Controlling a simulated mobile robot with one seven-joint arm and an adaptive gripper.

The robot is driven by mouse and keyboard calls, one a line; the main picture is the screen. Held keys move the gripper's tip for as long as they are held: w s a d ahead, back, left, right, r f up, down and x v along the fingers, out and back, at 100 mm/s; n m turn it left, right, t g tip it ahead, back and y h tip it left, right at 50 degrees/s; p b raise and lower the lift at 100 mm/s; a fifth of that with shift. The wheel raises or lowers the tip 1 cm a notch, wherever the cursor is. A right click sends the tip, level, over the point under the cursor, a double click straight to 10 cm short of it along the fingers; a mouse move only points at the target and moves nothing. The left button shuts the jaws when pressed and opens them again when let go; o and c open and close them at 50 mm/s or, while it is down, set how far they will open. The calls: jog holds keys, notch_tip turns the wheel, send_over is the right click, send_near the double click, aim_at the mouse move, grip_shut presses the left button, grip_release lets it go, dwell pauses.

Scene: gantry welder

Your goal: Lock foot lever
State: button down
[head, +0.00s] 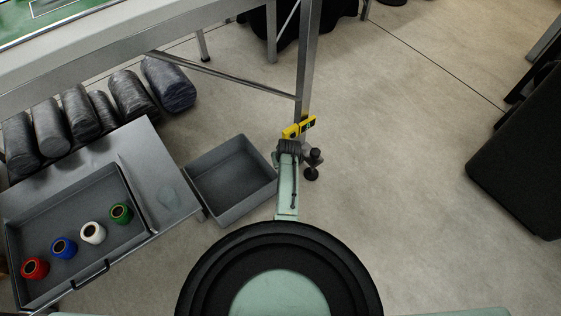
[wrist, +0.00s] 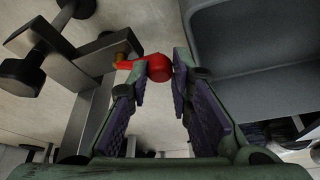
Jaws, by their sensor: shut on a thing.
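The foot lever (wrist: 158,67) shows in the wrist view as a red round knob on a short red arm, with an orange-brown pivot to its left beside a grey metal leg (wrist: 88,118). My gripper (wrist: 162,78) has its two padded fingertips on either side of the red knob and is shut on it. In the head view my gripper (head: 289,148) reaches down beside the lower end of the metal table leg (head: 306,60). The lever is hidden there behind my gripper. A dark round foot (head: 311,174) stands on the floor just right of it.
A grey open bin (head: 232,178) lies close left of my gripper; its wall (wrist: 255,65) fills the wrist view's upper right. A yellow block (head: 299,128) is on the leg. A drawer (head: 105,270) with coloured spools is at left.

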jog(key=c, duration=1.5)
grip_release()
jog(key=shift+o, duration=0.2)
notch_tip(320, 180, up, 10)
